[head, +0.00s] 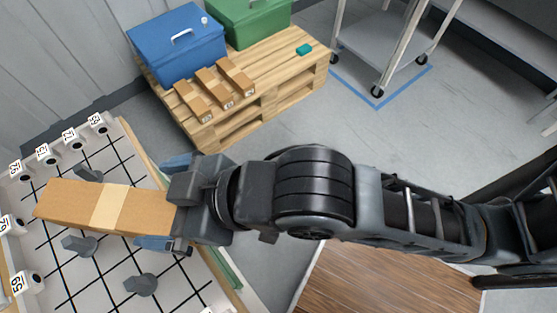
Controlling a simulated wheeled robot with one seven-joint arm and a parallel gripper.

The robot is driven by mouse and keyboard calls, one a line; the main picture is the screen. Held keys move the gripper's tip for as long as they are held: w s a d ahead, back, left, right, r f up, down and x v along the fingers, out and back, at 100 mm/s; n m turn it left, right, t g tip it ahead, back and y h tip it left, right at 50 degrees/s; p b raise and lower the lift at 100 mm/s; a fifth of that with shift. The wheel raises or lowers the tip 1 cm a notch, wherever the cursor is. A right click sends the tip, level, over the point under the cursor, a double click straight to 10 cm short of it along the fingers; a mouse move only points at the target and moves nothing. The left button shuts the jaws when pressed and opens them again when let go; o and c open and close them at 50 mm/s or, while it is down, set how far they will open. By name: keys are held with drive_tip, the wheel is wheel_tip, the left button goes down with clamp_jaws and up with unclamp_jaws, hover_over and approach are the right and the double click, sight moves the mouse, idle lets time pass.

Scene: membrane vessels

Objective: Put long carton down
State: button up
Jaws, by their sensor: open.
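The long carton (70,203) is a brown box with a pale tape band across it. It lies over the white gridded board at the left of the head view, its right end close to my gripper's palm. My gripper (155,206) is open, with one blue-grey finger on each long side of the carton. Gaps show between the fingers and the carton. I cannot tell for certain whether the carton's underside rests fully on the board, as its underside is hidden.
Grey pegs (140,285) and numbered white blocks (98,123) stand on the gridded board (100,268). A wheeled cart (385,60) stands at upper right.

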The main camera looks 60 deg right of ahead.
drive_tip(key=s+d+f+m+t+h, duration=0.1)
drive_tip(key=s+d+f+m+h, duration=0.1)
drive_tip(key=s+d, duration=0.7)
drive_tip(key=shift+s+d+f+t, duration=0.3)
drive_tip(key=shift+s+f+t, duration=0.15)
drive_tip(key=shift+f, duration=0.45)
drive_tip(key=s+d+r+h, duration=0.1)
drive_tip(key=s, duration=0.2)
drive_tip(key=s+d+r+m+t, duration=0.1)
drive_tip(key=s+d, duration=0.1)
drive_tip(key=s, duration=0.2)
drive_tip(key=s+d+r+m+h, duration=0.1)
drive_tip(key=s, duration=0.3)
drive_tip(key=shift+d+t+h, duration=0.25)
drive_tip(key=shift+h, duration=0.05)
